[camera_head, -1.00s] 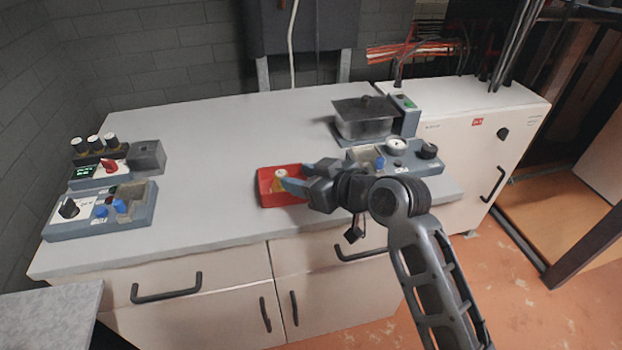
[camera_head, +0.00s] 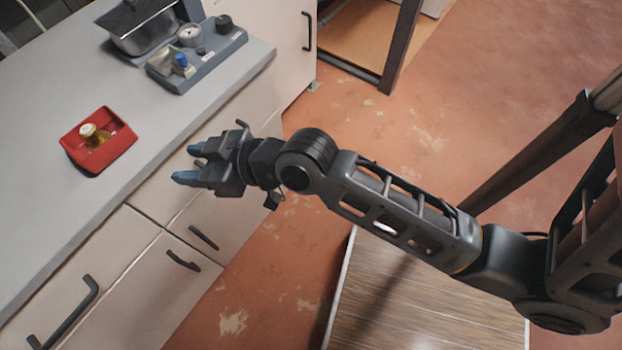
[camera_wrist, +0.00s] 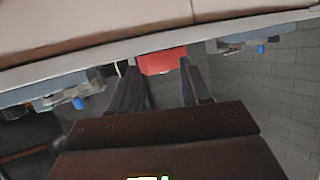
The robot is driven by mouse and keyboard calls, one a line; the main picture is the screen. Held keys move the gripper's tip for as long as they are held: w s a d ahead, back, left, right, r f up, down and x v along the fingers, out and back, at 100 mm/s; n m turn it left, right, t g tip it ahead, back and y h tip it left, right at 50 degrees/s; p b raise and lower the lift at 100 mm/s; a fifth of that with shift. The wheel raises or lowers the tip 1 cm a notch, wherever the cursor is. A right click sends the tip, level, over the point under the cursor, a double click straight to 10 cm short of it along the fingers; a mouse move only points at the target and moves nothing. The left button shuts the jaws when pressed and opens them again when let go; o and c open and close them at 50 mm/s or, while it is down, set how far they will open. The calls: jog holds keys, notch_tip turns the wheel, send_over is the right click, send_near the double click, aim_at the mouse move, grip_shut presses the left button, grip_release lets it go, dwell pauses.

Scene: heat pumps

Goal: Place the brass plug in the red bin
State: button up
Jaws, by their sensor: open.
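The brass plug (camera_head: 93,134) lies inside the red bin (camera_head: 112,153) on the grey counter, in the head view. My gripper (camera_head: 186,164) is open and empty, to the right of the bin and apart from it, out past the counter's front edge. In the wrist view the red bin (camera_wrist: 163,63) shows between my two fingers (camera_wrist: 158,75), some way beyond them. The plug cannot be made out in the wrist view.
A control unit with a gauge and a blue knob (camera_head: 197,55) stands on the counter (camera_head: 60,215) behind the bin, beside a metal box (camera_head: 143,28). Drawers with dark handles (camera_head: 70,312) line the counter's front.

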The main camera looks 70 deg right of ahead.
jog(key=s+r, duration=0.3)
jog(key=s, duration=1)
jog(key=s+a+r+t+h, duration=0.1)
jog(key=s+r, duration=0.3)
jog(key=s, duration=0.9)
jog(key=shift+s+r, duration=0.25)
jog(key=shift+s, duration=0.15)
